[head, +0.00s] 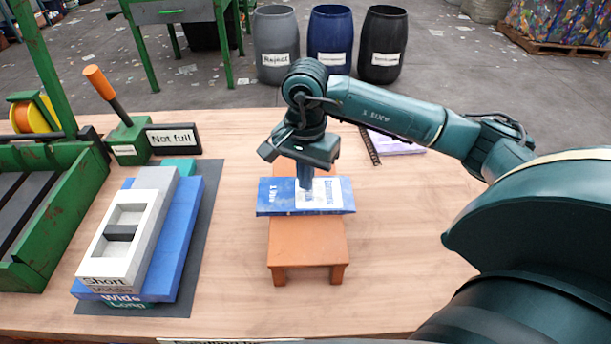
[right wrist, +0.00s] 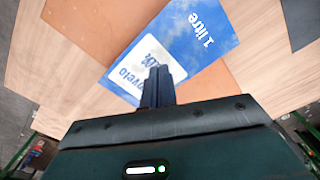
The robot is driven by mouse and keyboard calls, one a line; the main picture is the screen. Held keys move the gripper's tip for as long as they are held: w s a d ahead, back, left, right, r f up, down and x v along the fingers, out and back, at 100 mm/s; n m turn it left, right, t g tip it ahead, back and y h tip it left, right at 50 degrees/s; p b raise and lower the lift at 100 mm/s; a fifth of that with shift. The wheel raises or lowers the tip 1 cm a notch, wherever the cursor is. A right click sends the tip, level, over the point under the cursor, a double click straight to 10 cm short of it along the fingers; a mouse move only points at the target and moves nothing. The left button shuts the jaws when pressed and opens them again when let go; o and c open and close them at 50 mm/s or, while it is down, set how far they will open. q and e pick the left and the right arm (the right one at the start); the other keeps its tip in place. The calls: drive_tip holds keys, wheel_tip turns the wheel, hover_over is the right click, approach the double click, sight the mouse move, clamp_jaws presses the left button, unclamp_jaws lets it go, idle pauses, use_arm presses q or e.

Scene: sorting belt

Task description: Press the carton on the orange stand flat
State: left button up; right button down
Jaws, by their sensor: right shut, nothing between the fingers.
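A blue carton (head: 335,196) with a white label lies across the orange stand (head: 308,245) on the table. Its left end sticks out past the stand. My right gripper (head: 305,187) points down over the middle of the carton with its fingers together and nothing between them. The fingertips are at or just above the carton's top; I cannot tell whether they touch. In the right wrist view the carton (right wrist: 205,45) reads "1 litre" and lies under the closed fingers (right wrist: 158,75), with the orange stand (right wrist: 100,30) beneath. My left gripper is not in view.
Stacked blocks marked Short, Wide and Long (head: 170,230) stand on a dark mat at the left. A "Not full" sign (head: 173,139), a lever (head: 100,82) and a green belt frame (head: 75,190) are behind and left. A purple item (head: 400,147) lies behind the arm.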

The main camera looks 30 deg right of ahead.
sight(306, 193)
wheel_tip(306, 193, up, 9)
drive_tip(key=p, duration=0.5)
drive_tip(key=shift+s, duration=0.1)
idle(0.7)
